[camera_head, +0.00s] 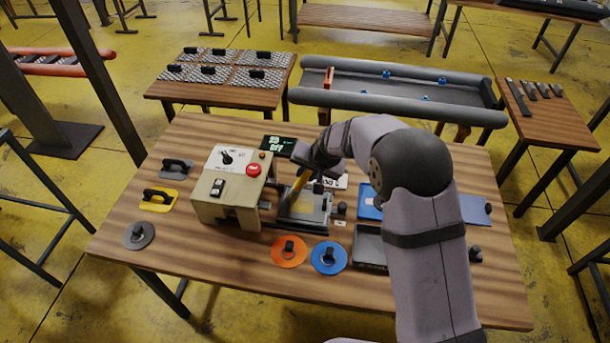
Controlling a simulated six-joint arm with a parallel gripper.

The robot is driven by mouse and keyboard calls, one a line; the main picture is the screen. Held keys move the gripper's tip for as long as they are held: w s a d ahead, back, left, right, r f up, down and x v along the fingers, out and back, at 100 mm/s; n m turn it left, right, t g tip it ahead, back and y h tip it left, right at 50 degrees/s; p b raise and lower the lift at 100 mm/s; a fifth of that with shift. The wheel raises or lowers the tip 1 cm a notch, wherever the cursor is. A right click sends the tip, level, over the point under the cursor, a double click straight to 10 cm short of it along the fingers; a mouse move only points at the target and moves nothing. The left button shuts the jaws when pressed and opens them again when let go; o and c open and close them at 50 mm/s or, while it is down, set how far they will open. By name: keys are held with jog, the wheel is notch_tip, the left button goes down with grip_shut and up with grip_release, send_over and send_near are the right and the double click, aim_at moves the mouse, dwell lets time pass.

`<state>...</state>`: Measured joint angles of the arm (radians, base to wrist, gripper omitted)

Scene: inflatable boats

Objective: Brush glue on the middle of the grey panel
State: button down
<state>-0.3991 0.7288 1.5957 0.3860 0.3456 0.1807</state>
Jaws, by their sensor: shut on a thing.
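My gripper (304,165) is shut on a brush with a yellow handle (298,181), held tilted with its lower end down. The brush is over a grey panel (312,207) that lies in a dark fixture beside the beige machine, in the middle of the table. The lower end of the brush is at the left part of the panel; whether it touches the surface I cannot tell. Any glue on the panel is too small to make out. My arm comes in from the right and hides part of the table.
The beige machine (226,190) with a red button stands left of the panel. An orange disc (280,256) and a blue disc (333,264) lie in front. A blue panel (369,207) and a dark tray (368,245) are at the right.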

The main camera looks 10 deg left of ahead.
jog(key=shift+d+b, duration=2.35)
jog(key=shift+d, duration=1.2)
jog(key=a+p, duration=0.5)
jog(key=a, duration=0.2)
jog(key=shift+s+a+r, duration=0.1)
jog(key=shift+s+a, duration=0.05)
jog(key=shift+a, duration=0.25)
jog(key=shift+a+r+p, duration=0.15)
jog(key=shift+r+p, duration=0.05)
jog(key=shift+p, duration=0.35)
jog(key=shift+r+p, duration=0.3)
jog(key=shift+r, duration=0.65)
jog(key=shift+r+p, duration=2.15)
jog(key=shift+r, duration=0.65)
